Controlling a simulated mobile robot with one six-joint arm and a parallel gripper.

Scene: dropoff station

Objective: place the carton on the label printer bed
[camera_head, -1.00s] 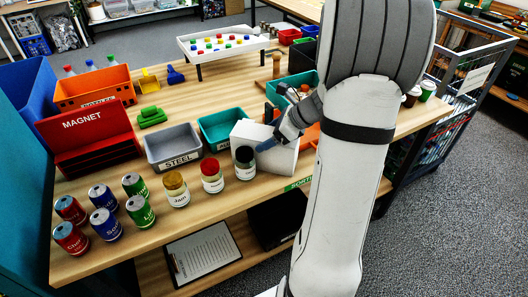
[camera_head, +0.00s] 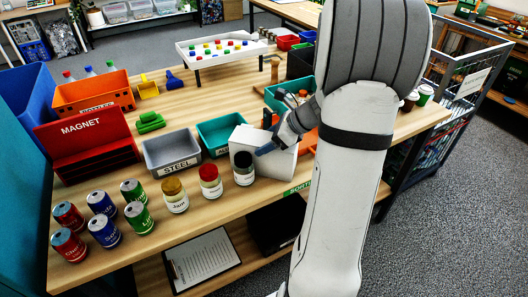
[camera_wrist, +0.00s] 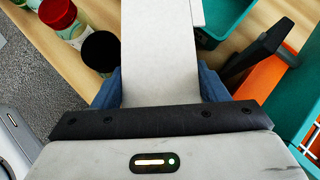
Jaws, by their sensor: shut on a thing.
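The carton (camera_head: 275,163) is a plain white box near the front edge of the wooden table, just right of a dark-lidded jar (camera_head: 243,170). My gripper (camera_head: 270,142) is shut on the carton. In the wrist view the carton (camera_wrist: 160,50) fills the space between the blue fingers of my gripper (camera_wrist: 160,88). I cannot tell whether the carton touches the tabletop. I cannot pick out the label printer bed; my arm hides part of the table's right side.
Jam jars (camera_head: 174,196) and several cans (camera_head: 103,231) stand along the front left. A grey STEEL bin (camera_head: 172,153) and a teal bin (camera_head: 221,132) lie behind them. Another teal bin (camera_head: 276,97) and an orange tray (camera_wrist: 262,85) are close to my gripper.

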